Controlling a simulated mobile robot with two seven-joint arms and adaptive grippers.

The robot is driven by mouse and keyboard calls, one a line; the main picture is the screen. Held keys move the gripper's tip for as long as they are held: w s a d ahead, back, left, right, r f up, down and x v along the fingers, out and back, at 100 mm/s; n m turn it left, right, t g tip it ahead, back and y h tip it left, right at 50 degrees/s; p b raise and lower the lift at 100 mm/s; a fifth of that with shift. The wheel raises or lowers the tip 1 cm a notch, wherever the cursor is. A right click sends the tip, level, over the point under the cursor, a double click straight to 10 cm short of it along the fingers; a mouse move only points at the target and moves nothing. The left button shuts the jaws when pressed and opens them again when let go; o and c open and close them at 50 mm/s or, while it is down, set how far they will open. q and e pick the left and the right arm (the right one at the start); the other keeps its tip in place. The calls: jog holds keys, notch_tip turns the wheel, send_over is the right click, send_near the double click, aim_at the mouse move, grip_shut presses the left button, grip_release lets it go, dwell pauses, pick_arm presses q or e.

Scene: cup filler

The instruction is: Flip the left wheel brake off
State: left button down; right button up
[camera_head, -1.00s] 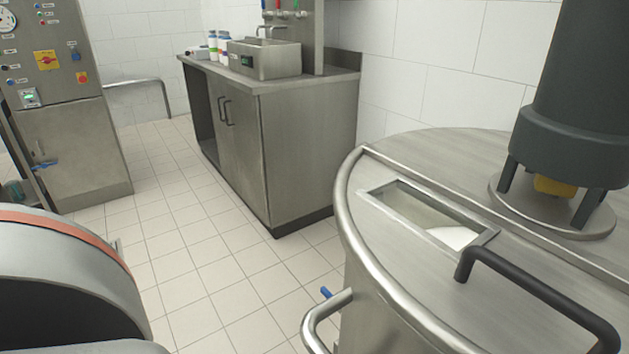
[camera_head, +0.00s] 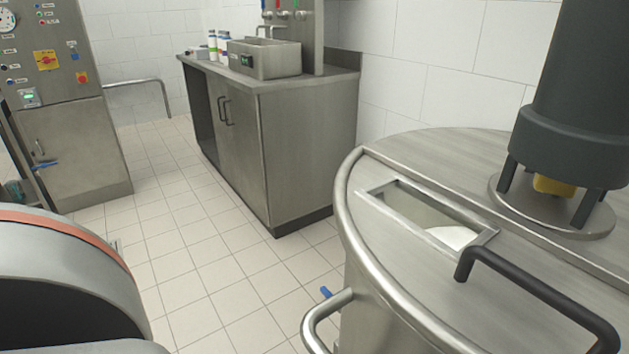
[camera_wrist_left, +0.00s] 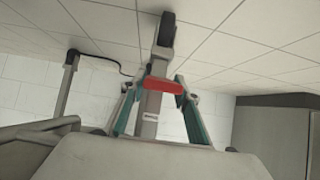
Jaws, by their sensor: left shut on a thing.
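In the left wrist view a dark caster wheel (camera_wrist_left: 165,29) stands on the floor tiles. A red brake lever (camera_wrist_left: 163,85) is beside it, at the end of a grey part with a small label (camera_wrist_left: 150,117). My left gripper (camera_wrist_left: 162,82) comes from the bottom of that view, its teal-lined fingers on either side of the red lever and shut on it. Whether the brake is on or off cannot be told. The head view shows neither gripper, and the wheel and lever are not visible there.
A round steel vessel (camera_head: 400,235) with a black handle (camera_head: 540,295) fills the right. A steel counter (camera_head: 290,150) stands behind, and a control cabinet (camera_head: 75,150) at the left. Tiled floor between them is clear. A grey post (camera_wrist_left: 65,90) shows in the wrist view.

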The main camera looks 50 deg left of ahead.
pick_arm(q)
jog(key=shift+w+a+r, duration=0.15)
jog(key=shift+w+r, duration=0.55)
jog(key=shift+w, duration=0.15)
jog(key=c, duration=1.6)
grip_release()
jog(key=shift+o, duration=0.5)
jog(key=shift+s+f, duration=0.35)
jog(key=shift+s, duration=0.25)
jog(key=shift+s+r, duration=0.2)
jog(key=shift+s, duration=0.25)
jog(key=v, duration=1)
jog(key=shift+s+r, duration=0.2)
jog(key=shift+r, duration=0.2)
